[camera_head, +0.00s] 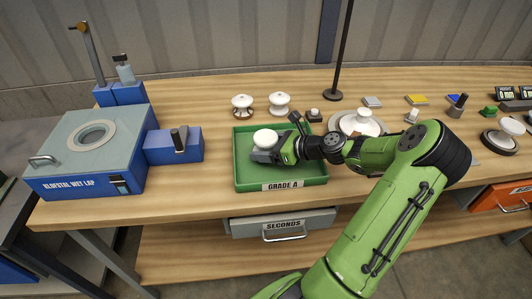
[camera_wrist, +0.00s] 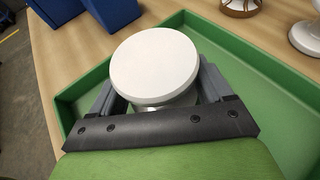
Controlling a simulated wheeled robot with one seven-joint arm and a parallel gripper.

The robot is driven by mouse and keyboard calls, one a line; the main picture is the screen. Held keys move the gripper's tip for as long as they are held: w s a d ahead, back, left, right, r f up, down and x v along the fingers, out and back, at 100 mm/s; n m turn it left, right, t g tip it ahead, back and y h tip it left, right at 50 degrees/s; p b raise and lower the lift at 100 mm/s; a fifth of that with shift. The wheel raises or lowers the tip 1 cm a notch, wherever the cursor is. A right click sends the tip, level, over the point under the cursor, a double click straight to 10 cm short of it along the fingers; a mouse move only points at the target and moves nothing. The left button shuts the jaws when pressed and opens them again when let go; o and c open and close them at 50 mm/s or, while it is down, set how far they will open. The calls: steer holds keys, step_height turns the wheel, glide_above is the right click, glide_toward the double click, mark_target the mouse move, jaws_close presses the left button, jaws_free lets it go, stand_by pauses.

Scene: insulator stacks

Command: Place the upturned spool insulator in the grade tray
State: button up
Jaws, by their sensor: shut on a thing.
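The white spool insulator (camera_wrist: 154,68) is between the fingers of my gripper (camera_wrist: 155,95) in the wrist view, its flat round face towards the camera. In the head view the insulator (camera_head: 265,138) shows over the green grade tray (camera_head: 312,172), which is labelled GRADE A. My gripper (camera_head: 266,154) is shut on the insulator, inside the tray's outline. The insulator's lower part is hidden by the gripper, so I cannot tell whether it touches the tray floor. No other thing shows in the tray.
Two spool insulators, one brown and white (camera_head: 242,105) and one white (camera_head: 279,103), stand behind the tray. A blue lapping machine (camera_head: 90,150) is to the left. A white insulator on a dish (camera_head: 364,122) stands behind my arm. A SECONDS drawer (camera_head: 283,226) hangs below.

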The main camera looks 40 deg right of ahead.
steer(key=shift+f, duration=0.35)
steer(key=shift+r, duration=0.1)
steer(key=o, duration=1.7)
steer(key=shift+d, duration=0.1)
steer(key=p+v, duration=0.4)
steer(key=v, duration=0.7)
steer(key=shift+s+d+r, duration=0.1)
steer(key=shift+s+r, duration=0.1)
steer(key=shift+s, duration=0.25)
steer(key=shift+f, duration=0.1)
